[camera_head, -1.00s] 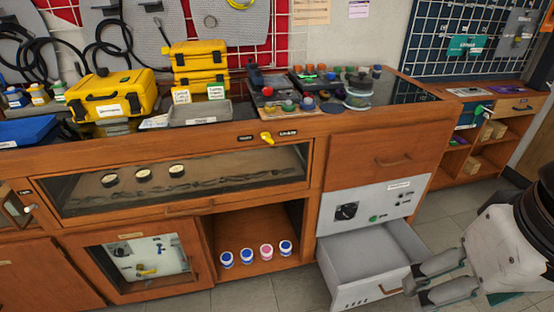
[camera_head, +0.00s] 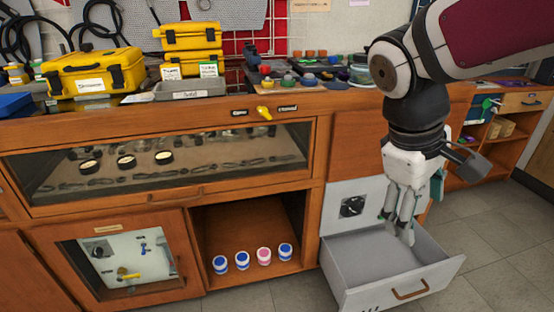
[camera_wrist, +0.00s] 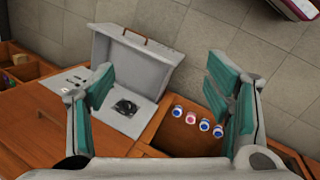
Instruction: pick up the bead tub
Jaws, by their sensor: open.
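Several small white tubs stand in a row on the floor of the open cubby (camera_head: 216,228). A pink-lidded tub (camera_head: 264,255) stands between blue-lidded tubs (camera_head: 242,261), with another blue one (camera_head: 286,252) on its right. No readable label shows which is the bead tub. In the wrist view the pink tub (camera_wrist: 204,125) and its neighbours appear at lower right, between the fingers but well beyond them. A clear round tub (camera_head: 359,74) also sits on the bench, partly hidden by my arm. My gripper (camera_head: 402,228) is open, empty and pointing down above the drawer; its spread pads (camera_wrist: 160,80) show in the wrist view.
A glazed cabinet door (camera_head: 130,262) is left of the cubby. Yellow cases (camera_head: 95,75) and a grey tray (camera_head: 190,91) crowd the bench. Open floor (camera_head: 500,235) lies at right.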

